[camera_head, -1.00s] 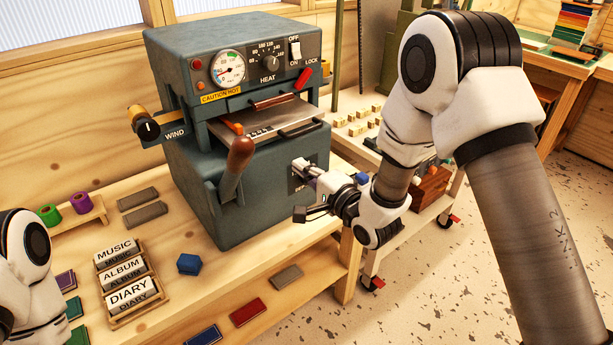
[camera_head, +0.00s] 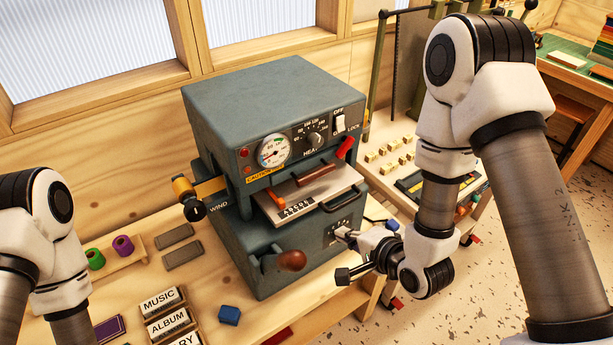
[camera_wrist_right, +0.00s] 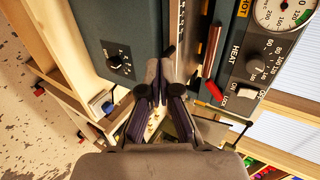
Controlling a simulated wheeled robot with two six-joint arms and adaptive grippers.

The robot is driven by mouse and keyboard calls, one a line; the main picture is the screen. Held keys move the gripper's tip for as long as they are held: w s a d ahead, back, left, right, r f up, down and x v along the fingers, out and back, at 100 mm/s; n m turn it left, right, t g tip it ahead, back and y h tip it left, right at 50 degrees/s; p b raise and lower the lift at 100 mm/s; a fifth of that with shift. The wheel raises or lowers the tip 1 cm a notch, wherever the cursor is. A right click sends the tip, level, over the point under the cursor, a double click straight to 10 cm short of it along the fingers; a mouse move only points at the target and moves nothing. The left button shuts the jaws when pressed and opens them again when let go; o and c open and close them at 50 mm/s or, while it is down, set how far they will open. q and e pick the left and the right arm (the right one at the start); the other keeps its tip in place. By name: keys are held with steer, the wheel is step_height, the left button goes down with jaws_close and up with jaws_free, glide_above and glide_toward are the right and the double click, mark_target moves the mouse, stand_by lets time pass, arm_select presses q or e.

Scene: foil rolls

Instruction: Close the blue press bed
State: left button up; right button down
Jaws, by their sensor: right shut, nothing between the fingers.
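The blue-grey press (camera_head: 285,110) stands on the bench. Its bed (camera_head: 300,190), a silver tray with type on it, sticks out from the front opening. The bed has a black handle (camera_head: 345,198). My right gripper (camera_head: 344,233) is shut and empty, in front of the press, below the bed handle and apart from it. Its closed fingertips also show in the right wrist view (camera_wrist_right: 158,75), beside a black knob (camera_wrist_right: 113,62). A brown-knobbed lever (camera_head: 292,260) juts forward at the lower front. My left arm shows at the left edge; its gripper is out of frame.
A winder (camera_head: 190,198) projects from the press's left side. Foil rolls (camera_head: 122,245), lettered blocks (camera_head: 160,302) and a blue block (camera_head: 229,315) lie on the bench. A red lock lever (camera_head: 345,148) sits above the bed. A second table stands at the right.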

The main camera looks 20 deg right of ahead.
arm_select(q)
step_height(320, 180, down, 11)
steer(key=b, duration=1.2)
arm_select(e)
steer(key=p, duration=0.2)
glide_toward(306, 211)
steer(key=p+x, duration=0.2)
steer(key=x, duration=0.4)
steer(key=shift+s+d+f, duration=0.1)
steer(key=shift+s+f, duration=0.05)
steer(key=shift+f, duration=0.05)
steer(key=shift+w, duration=0.3)
arm_select(q)
steer(key=r, duration=0.2)
steer(key=s+r, duration=0.1)
steer(key=r, duration=0.1)
steer(key=shift+r, duration=0.2)
steer(key=shift+s, duration=0.1)
arm_select(e)
steer(key=shift+w+f, duration=0.1)
steer(key=shift+w, duration=0.05)
